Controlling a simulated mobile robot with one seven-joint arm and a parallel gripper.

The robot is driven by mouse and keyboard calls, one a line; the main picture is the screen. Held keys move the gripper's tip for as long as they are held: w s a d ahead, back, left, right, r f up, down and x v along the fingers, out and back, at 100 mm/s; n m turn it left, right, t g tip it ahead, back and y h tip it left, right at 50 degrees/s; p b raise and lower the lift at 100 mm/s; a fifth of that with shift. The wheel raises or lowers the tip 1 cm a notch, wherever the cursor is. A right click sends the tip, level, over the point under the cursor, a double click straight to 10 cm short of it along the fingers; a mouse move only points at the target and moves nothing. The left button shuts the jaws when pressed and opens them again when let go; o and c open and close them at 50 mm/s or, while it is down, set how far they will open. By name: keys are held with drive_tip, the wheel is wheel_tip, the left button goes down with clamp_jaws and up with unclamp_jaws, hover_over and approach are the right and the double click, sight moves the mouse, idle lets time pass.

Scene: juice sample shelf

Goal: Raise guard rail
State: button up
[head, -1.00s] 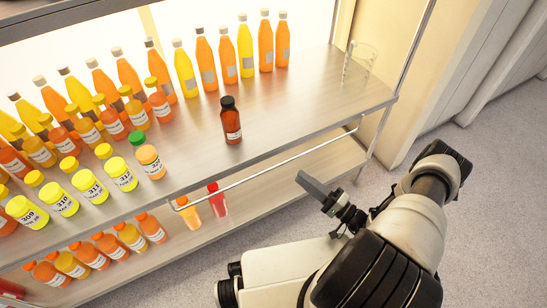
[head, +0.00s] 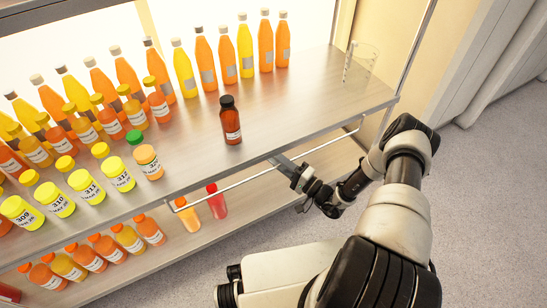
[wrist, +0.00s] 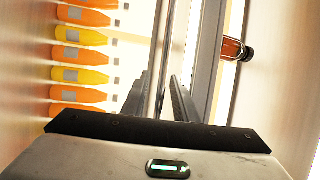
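The guard rail (head: 235,183) is a thin metal rod along the shelf's front, low, at or just below the front edge of the upper board. Its bent ends meet the shelf at left and right. My gripper (head: 277,160) is at the rail, right of its middle, with its fingers reaching toward the shelf edge. In the wrist view, the rail (wrist: 162,60) runs lengthwise between the two fingers (wrist: 160,95), which stand apart. I cannot tell whether either finger touches it.
A brown bottle (head: 231,122) stands alone on the upper board (head: 300,110), close behind the rail; it also shows in the wrist view (wrist: 235,49). Juice bottles crowd the left and back. A glass beaker (head: 358,62) stands at the right end. Small bottles (head: 216,203) stand below.

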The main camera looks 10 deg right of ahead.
drive_tip(key=shift+c, duration=0.4)
clamp_jaws()
idle(0.9)
